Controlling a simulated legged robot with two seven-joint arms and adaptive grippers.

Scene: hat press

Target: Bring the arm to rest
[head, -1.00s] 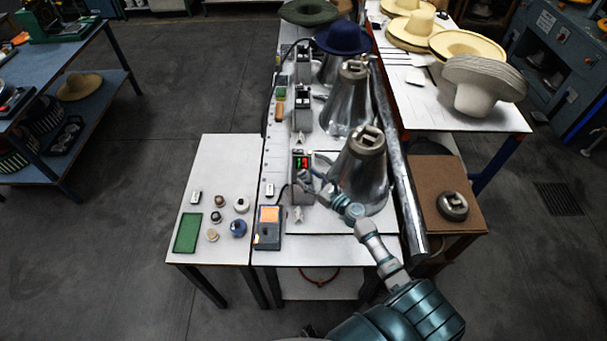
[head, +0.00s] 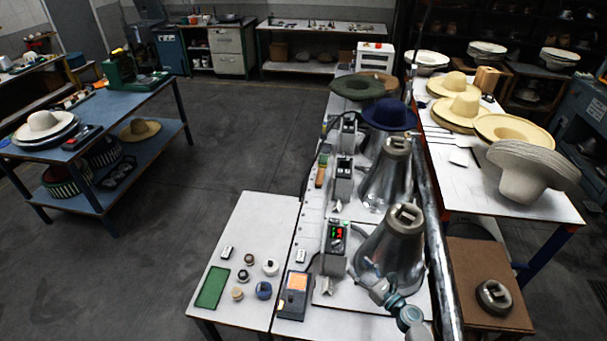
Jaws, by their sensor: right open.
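My right arm comes in from the bottom edge. My right gripper (head: 362,281) is open and empty, in front of the nearest metal hat-press cone (head: 392,250) and just right of the small control box (head: 335,240) with red and green lights. It is small and partly blends with the cone's base, so I cannot tell whether it touches anything. My left gripper is not in view.
The press table carries a second cone (head: 386,178), a blue hat (head: 389,115) and an orange-screened device (head: 294,295). A white side table (head: 235,225) at left holds a green tray (head: 212,287) and several small pots. A long metal bar (head: 435,230) stands at right.

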